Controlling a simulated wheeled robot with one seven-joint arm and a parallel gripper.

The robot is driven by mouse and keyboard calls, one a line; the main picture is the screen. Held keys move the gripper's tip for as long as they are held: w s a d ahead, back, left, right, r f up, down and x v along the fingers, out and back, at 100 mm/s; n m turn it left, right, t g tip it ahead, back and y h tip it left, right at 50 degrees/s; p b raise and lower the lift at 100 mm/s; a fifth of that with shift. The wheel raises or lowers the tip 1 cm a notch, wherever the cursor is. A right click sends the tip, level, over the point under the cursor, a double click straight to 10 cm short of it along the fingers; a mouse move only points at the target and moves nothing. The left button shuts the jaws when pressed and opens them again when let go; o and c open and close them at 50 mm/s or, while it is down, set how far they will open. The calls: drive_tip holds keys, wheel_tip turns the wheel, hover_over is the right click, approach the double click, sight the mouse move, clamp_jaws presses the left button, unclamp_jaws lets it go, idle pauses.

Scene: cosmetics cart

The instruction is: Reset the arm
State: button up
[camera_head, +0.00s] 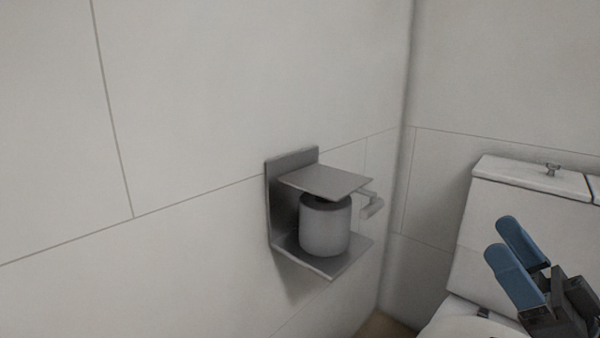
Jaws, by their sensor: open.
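My gripper (509,252) is at the lower right of the head view, in front of the toilet. It has two blue fingers pointing up and to the left. The fingers are apart and nothing shows between them. The rest of my arm is cut off by the lower right of the frame. The gripper touches nothing that I can see.
A grey metal wall holder (291,210) with a grey cylinder, perhaps a roll (325,230), is fixed to the left wall. A white toilet (484,215) stands at the right by the corner. Open space lies between holder and gripper.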

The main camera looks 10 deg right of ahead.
drive_tip(key=s+a+f+m+g+h+b, duration=0.1)
drive_tip(key=a+f+m+g+h, duration=0.15)
drive_tip(key=f, duration=0.45)
drive_tip(key=s+a+f+m+g+h+b, duration=0.1)
drive_tip(key=a+f+m+h, duration=0.15)
drive_tip(key=f, duration=0.55)
drive_tip(key=s+a+f+m+g+h+b, duration=0.1)
drive_tip(key=s+a+f+m+g+h, duration=0.1)
drive_tip(key=f+h, duration=0.35)
drive_tip(key=s+f, duration=0.2)
drive_tip(key=f, duration=0.1)
drive_tip(key=s+f+g+h+b, duration=0.1)
drive_tip(key=s+f, duration=0.2)
drive_tip(key=s+a+f+g+b, duration=0.1)
drive_tip(key=s+f, duration=0.2)
drive_tip(key=f, duration=0.1)
drive_tip(key=shift+m+h, duration=0.35)
drive_tip(key=shift+m, duration=0.05)
drive_tip(key=s+a+r+n+h+b, duration=0.1)
drive_tip(key=s+a+r+b, duration=0.1)
drive_tip(key=s, duration=0.6)
drive_tip(key=s+a+r+n+b, duration=0.1)
drive_tip(key=s+a+r+n, duration=0.15)
drive_tip(key=s, duration=0.55)
wheel_tip(320, 180, up, 34)
drive_tip(key=p, duration=3.3)
drive_tip(key=shift+f+m+p, duration=0.25)
drive_tip(key=shift+m+p, duration=0.15)
drive_tip(key=shift+m, duration=0.05)
